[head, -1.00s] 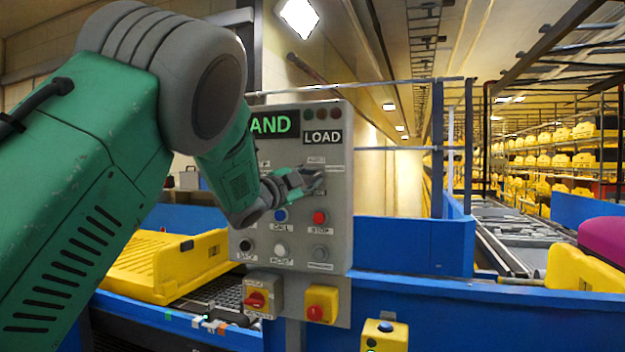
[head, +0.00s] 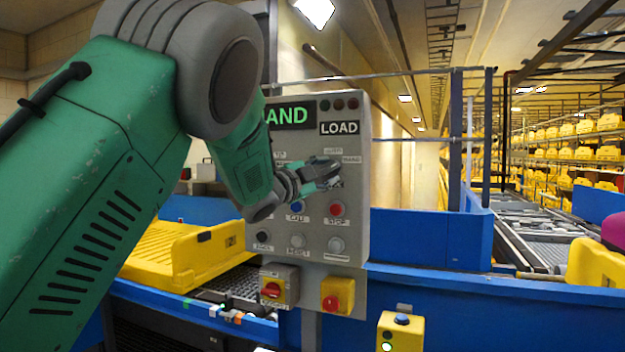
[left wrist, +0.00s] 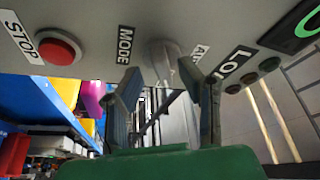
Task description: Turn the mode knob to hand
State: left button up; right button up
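The mode knob (left wrist: 165,62) is a grey round knob on the grey control panel (head: 352,110). In the left wrist view it shows between and just beyond my left fingertips, beside the "MODE" label (left wrist: 125,45). Its pointer direction cannot be made out. My left gripper (head: 330,172) is at the panel below the "LOAD" label and covers the knob in the head view. Its two fingers (left wrist: 162,72) are apart, one on each side of the knob; contact cannot be told. A display (head: 290,115) shows green letters "AND", its left end hidden by my arm. My right gripper is not in view.
The red stop button (head: 337,208) and blue call button (head: 297,207) sit just below the gripper. A red-and-yellow switch (head: 338,295) is under the panel. A yellow tray (head: 185,255) lies on the conveyor at left. Blue rails (head: 420,240) run right of the panel.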

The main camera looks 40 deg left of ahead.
pick_arm(q)
jog(key=s+a+f, duration=0.1)
jog(key=s+f, duration=0.1)
jog(key=s, duration=0.8)
jog(key=shift+s, duration=0.35)
jog(key=shift+a+f, duration=0.1)
jog(key=shift+a, duration=0.05)
jog(key=d+f+n+g+y, duration=0.25)
jog(key=f+n+g, duration=0.25)
jog(key=f, duration=1.8)
jog(key=s+d+f+n+g, duration=0.2)
jog(key=s+f, duration=0.1)
jog(key=f, duration=0.6)
jog(key=s+d+f+n+g, duration=0.1)
jog(key=s+d+f+g, duration=0.2)
jog(key=f, duration=0.6)
jog(key=s+d+f+n+g, duration=0.1)
jog(key=s+d+f+g, duration=0.2)
jog(key=s+f, duration=0.3)
jog(key=s+d+f+n+g, duration=0.2)
jog(key=s+f, duration=0.5)
jog(key=s, duration=0.7)
jog(key=s+d+f+n+g, duration=0.2)
jog(key=s+d+f+g, duration=0.2)
jog(key=s, duration=0.6)
notch_tip(320, 180, down, 3)
jog(key=shift+s+r, duration=0.15)
jog(key=shift+s, duration=0.25)
